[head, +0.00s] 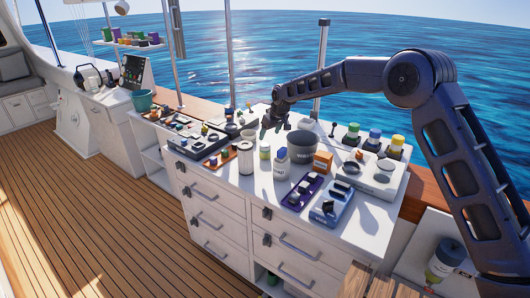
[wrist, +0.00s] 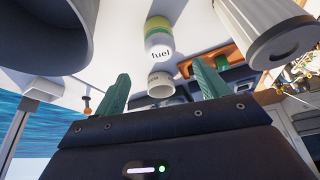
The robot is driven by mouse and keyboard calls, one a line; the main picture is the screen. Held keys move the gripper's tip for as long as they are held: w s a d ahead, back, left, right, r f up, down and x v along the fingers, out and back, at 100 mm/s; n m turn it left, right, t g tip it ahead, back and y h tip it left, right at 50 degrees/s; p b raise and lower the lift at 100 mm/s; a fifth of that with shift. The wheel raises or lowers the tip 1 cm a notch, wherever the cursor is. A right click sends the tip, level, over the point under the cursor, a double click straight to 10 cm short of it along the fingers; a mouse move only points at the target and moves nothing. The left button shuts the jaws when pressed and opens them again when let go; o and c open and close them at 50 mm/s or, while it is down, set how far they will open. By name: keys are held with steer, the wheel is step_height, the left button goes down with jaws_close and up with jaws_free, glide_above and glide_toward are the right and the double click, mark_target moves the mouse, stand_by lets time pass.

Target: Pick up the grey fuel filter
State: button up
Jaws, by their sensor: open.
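In the wrist view a pale grey-white cylinder labelled "fuel" (wrist: 161,50), with green and yellow bands, lies ahead between my finger directions. A smaller pale cylinder (wrist: 160,84) stands behind it; its label is too small to read. In the head view a pale jar with a green-yellow band (head: 264,152) looks like the labelled one. My gripper (head: 268,125) is low over the back of the white worktop. The wrist picture looks upside down, so the exact distance to the cylinder is unclear.
A dark bucket (head: 301,147) stands close to the right of the jar, with an orange box (head: 323,161) beside it. An orange tray (head: 226,158) and several small parts crowd the left side.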

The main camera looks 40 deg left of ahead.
mark_target(265, 144)
steer(key=shift+x, duration=5.5)
steer(key=c, duration=1.2)
steer(key=shift+r, duration=0.1)
